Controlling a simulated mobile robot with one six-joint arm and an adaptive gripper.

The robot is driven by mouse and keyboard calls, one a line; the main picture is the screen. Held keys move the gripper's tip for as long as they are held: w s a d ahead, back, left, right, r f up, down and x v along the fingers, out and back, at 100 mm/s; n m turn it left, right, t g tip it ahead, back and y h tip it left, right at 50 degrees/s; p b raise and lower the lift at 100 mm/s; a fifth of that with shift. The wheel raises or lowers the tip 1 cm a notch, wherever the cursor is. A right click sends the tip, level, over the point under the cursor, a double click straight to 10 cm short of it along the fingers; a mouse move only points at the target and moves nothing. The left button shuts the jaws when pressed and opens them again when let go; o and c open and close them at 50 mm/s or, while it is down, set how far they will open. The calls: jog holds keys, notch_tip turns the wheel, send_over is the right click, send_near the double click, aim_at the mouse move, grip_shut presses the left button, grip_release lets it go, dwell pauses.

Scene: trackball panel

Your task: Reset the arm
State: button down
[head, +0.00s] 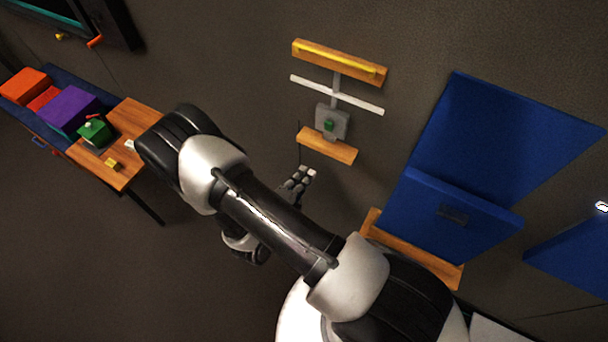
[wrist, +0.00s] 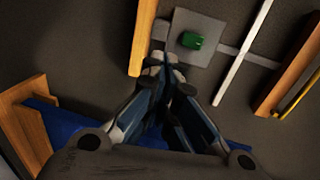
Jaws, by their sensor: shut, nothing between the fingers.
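My gripper (head: 304,174) is in front of the wall, just below the lower wooden bar of a small wall panel in the head view. In the wrist view my gripper (wrist: 166,66) is shut and empty, its fingertips together. I cannot tell whether the fingertips touch the plate. No separate trackball can be made out.
A white bar (head: 358,103) and a wooden shelf with a yellow strip (head: 340,63) sit above the plate. A blue panel (head: 450,218) with a wooden ledge (head: 415,256) is at the right. A wooden table (head: 140,118) with small objects stands at the left.

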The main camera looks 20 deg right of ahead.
jog(key=s+d+r+m+g+b, duration=0.1)
jog(key=s+d+r+m+g, duration=0.2)
jog(key=r+m, duration=0.4)
jog(key=s+d+r+m+g+y, duration=0.1)
jog(key=s+r+m+g, duration=0.3)
jog(key=m, duration=0.4)
jog(key=s+d+r+m+g+b, duration=0.1)
jog(key=s+d+r+m+g, duration=0.2)
jog(key=r+m, duration=0.5)
jog(key=s+a+r+m+t+y+b, duration=0.1)
jog(key=s+a+r+m+t+y, duration=0.4)
jog(key=m, duration=1.5)
jog(key=s+a+r+y, duration=0.3)
jog(key=a+r+y, duration=0.1)
jog(key=a+y, duration=0.2)
jog(key=shift+s+a+r+y, duration=0.2)
jog(key=shift+a+r+y, duration=0.15)
jog(key=shift+a, duration=0.2)
